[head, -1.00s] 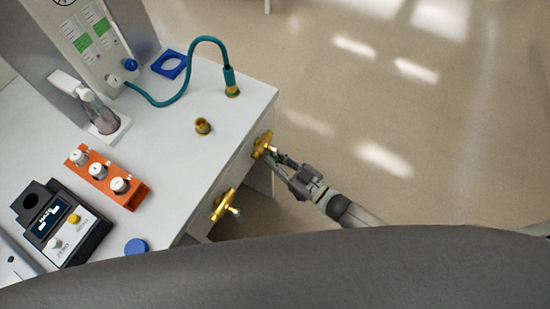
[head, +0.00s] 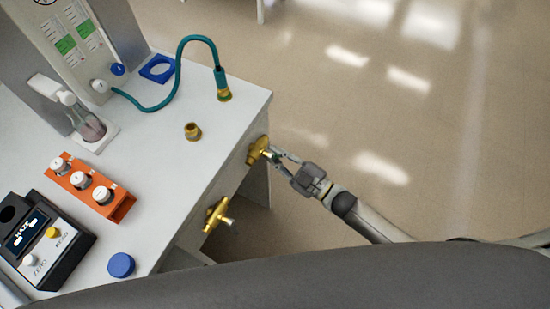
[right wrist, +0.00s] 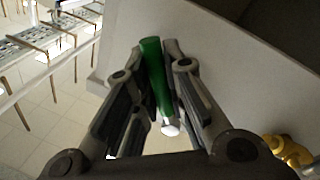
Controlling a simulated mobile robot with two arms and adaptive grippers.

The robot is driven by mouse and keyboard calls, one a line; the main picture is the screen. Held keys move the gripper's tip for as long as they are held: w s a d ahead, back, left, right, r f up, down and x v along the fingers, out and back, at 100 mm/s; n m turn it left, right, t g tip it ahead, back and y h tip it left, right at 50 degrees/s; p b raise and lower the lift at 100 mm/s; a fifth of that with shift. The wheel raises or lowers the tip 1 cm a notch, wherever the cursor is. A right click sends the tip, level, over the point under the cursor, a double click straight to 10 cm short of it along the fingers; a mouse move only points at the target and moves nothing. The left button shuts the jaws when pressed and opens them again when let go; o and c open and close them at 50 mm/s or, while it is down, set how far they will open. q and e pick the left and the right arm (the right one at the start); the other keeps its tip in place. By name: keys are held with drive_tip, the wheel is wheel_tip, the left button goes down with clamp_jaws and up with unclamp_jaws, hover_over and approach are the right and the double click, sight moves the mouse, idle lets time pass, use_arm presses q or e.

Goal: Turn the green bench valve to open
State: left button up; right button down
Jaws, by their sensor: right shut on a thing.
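The green bench valve (head: 257,148) has a brass body on the bench's side face, near the far right corner in the head view. In the right wrist view its green lever (right wrist: 152,75) runs between my finger pads, with a pale end lower down. My right gripper (head: 276,156) is shut on this lever; the fingers also flank it in the right wrist view (right wrist: 157,95). The fingers hide part of the lever in the head view. My left gripper is not in view.
A second brass valve (head: 216,214) with a pale lever sits nearer on the same side face. The bench top (head: 165,190) carries a brass port (head: 192,131), a teal hose (head: 186,65), an orange vial rack (head: 122,208) and a dark meter (head: 75,255). Floor to the right is clear.

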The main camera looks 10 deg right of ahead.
idle(0.3)
drive_tip(key=c, duration=1.5)
unclamp_jaws()
drive_tip(key=shift+o, duration=0.2)
drive_tip(key=v, duration=1.2)
drive_tip(key=shift+d, duration=0.1)
